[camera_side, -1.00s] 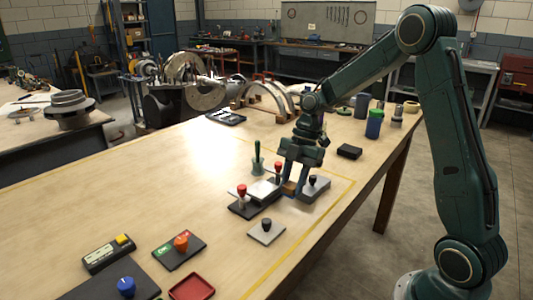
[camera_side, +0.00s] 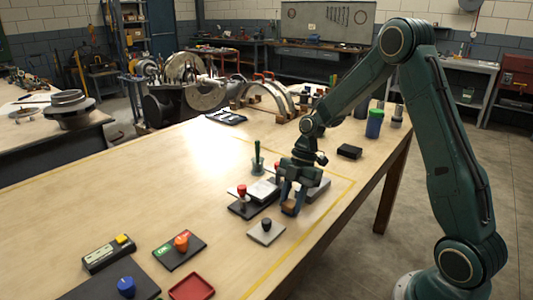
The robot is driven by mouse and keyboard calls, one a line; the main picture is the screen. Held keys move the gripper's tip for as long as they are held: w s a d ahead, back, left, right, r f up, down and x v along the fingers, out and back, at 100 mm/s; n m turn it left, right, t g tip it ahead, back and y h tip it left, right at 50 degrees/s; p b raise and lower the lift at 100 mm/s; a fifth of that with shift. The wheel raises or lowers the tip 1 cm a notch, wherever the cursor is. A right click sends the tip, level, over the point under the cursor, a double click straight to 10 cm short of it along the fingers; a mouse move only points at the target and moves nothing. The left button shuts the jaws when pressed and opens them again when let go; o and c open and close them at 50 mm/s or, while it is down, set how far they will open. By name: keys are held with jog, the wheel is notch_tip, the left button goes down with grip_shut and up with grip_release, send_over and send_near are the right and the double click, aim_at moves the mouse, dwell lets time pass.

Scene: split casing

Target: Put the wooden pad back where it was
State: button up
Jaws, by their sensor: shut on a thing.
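The wooden pad (camera_side: 290,208) is a small brown block at the lower end of my gripper (camera_side: 290,204), which points down. The gripper is shut on the pad. The pad is just in front of the grey plate on the right (camera_side: 318,190) and to the right of a black plate with a red knob (camera_side: 249,208). I cannot tell whether the pad touches the table. My gripper hides part of the grey plate and its knob.
A small grey plate with a dark knob (camera_side: 266,231) lies just in front of the gripper. A green-handled tool stands in a cup (camera_side: 257,164) behind. A black block (camera_side: 349,152) and a blue-green container (camera_side: 375,124) are farther back. The table's left middle (camera_side: 150,190) is clear.

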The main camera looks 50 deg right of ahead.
jog(key=o, duration=0.9)
jog(key=shift+f, duration=0.1)
jog(key=shift+o, duration=0.2)
jog(key=v, duration=1.2)
